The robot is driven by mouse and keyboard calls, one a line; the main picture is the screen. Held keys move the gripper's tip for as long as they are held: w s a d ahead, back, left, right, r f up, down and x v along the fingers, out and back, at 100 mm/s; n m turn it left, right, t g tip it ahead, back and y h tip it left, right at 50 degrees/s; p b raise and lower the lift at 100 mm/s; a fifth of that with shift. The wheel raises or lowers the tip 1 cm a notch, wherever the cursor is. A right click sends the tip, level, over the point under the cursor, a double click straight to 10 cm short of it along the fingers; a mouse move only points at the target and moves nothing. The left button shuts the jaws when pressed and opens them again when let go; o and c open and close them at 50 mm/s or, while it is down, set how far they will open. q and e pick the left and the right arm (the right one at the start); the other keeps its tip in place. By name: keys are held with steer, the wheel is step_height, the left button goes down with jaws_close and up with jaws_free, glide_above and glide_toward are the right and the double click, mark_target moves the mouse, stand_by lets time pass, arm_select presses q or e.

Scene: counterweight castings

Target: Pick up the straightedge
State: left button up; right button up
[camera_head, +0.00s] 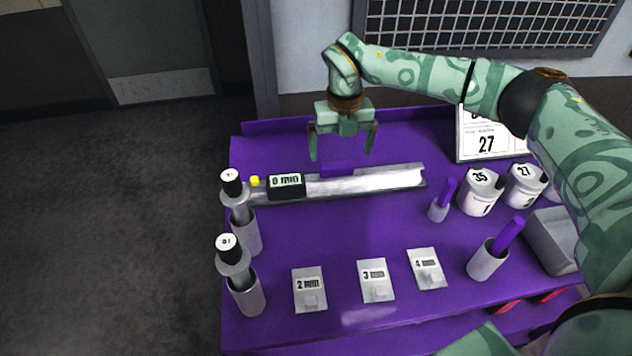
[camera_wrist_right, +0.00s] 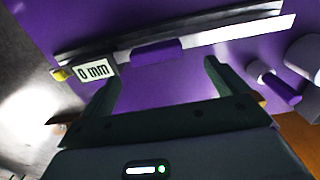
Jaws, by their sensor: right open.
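The straightedge (camera_head: 385,181) is a long pale metal bar lying across the back half of the purple table. A purple block (camera_head: 338,168) sits at its middle, and a black "0 mm" label block (camera_head: 286,186) with a yellow knob is at its left end. My right gripper (camera_head: 341,154) is open and empty, pointing down over the block, its fingers apart. In the right wrist view the straightedge (camera_wrist_right: 225,33) and purple block (camera_wrist_right: 157,51) lie beyond the open fingertips, not between them. My left gripper is not in view.
Two black-topped cylinders (camera_head: 245,235) stand at the purple table's left edge. Labelled plates (camera_head: 375,280) lie in front. The middle surface is clear.

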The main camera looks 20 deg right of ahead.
mark_target(337, 165)
steer(key=f, duration=0.3)
steer(key=f+b, duration=0.1)
steer(key=f, duration=0.1)
steer(key=shift+w+a, duration=0.2)
steer(key=shift+w, duration=0.1)
steer(key=shift+r, duration=0.1)
steer(key=c, duration=2)
steer(key=shift+r, duration=0.1)
step_height(337, 165, up, 10)
steer(key=shift+f+p, duration=0.1)
steer(key=shift+p, duration=0.85)
